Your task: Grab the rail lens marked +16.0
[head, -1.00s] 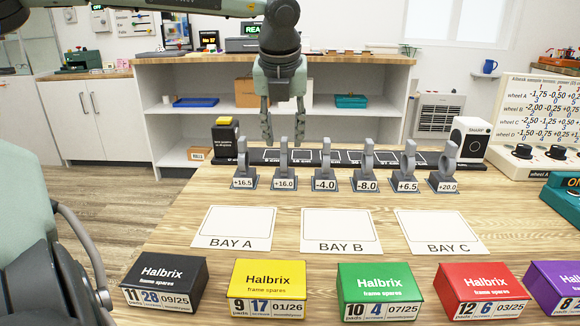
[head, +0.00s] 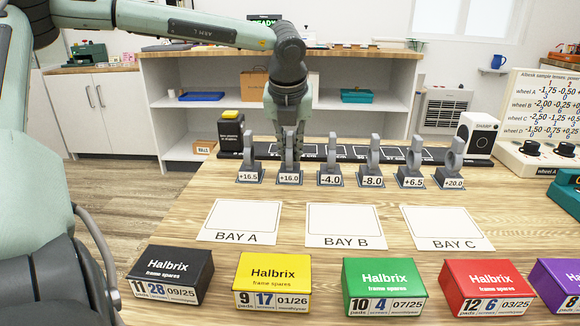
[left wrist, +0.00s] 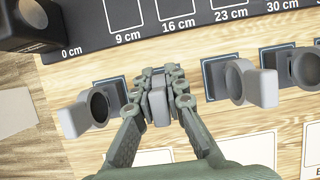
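The rail lens marked +16.0 (head: 290,178) is grey and stands second from the left in a row of similar lenses, its label facing me. My left gripper (head: 289,150) has come down on it from above. In the left wrist view my left gripper (left wrist: 160,95) has a finger on each side of the grey lens (left wrist: 158,108), both close against it. It looks shut on the upper part. The lens still stands at its place; its ring is mostly hidden by the fingers. My right gripper is not in view.
The +16.5 lens (head: 249,172) stands close left and the -4.0 lens (head: 330,170) close right. A black rail (head: 400,155) with a centimetre scale lies behind. White cards BAY A (head: 240,218), BAY B (head: 344,222) and BAY C (head: 446,225) are empty. Several Halbrix boxes line the front.

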